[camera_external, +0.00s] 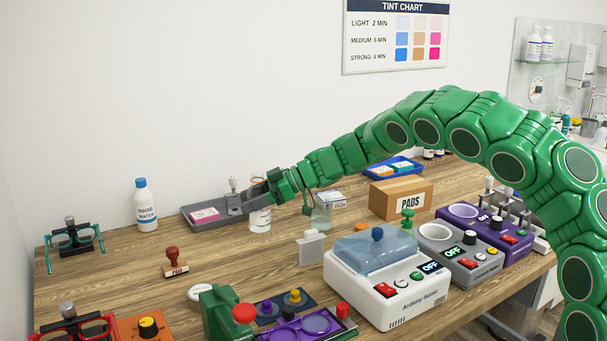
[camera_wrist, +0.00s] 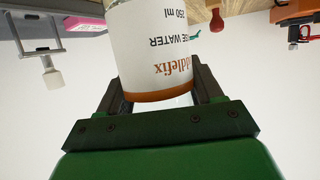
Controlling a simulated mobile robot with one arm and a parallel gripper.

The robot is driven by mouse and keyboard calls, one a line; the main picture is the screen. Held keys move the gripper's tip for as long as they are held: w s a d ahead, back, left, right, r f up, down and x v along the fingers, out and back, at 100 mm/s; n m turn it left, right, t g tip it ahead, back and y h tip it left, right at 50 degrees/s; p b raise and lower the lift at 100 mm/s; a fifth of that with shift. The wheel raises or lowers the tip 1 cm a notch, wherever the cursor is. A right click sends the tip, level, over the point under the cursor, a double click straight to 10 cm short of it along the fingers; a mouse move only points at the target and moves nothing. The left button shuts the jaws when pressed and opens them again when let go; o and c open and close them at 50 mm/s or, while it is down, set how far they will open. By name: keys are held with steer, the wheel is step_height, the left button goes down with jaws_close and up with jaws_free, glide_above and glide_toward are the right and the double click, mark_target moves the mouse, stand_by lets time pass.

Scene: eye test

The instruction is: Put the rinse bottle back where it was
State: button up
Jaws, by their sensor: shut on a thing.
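My gripper (camera_external: 262,198) is shut on a white-labelled bottle (camera_external: 260,221), held upright beside the right end of a grey tray (camera_external: 188,219). In the wrist view the picture is upside down: the held bottle (camera_wrist: 155,50) sits between my jaws (camera_wrist: 160,92), its label reading "…ddlefix", "…SE WATER", "250 ml", with an orange band. A second white bottle (camera_external: 146,210) with a blue cap, also labelled as water, stands upright at the left of the tray.
The wooden table (camera_external: 110,262) has free room at the left, around a red stamp (camera_external: 175,261). The grey tray holds a pink box (camera_external: 205,214). A white holder (camera_external: 311,247) and a white machine (camera_external: 385,295) stand in front at right; a cardboard box (camera_external: 400,196) stands behind.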

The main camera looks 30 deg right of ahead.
steer(key=shift+w+f, duration=0.2)
steer(key=shift+f, duration=1.5)
steer(key=shift+f, duration=0.1)
steer(key=o, duration=1.1)
steer(key=shift+o, duration=0.2)
steer(key=v, duration=1.2)
steer(key=shift+r, duration=0.2)
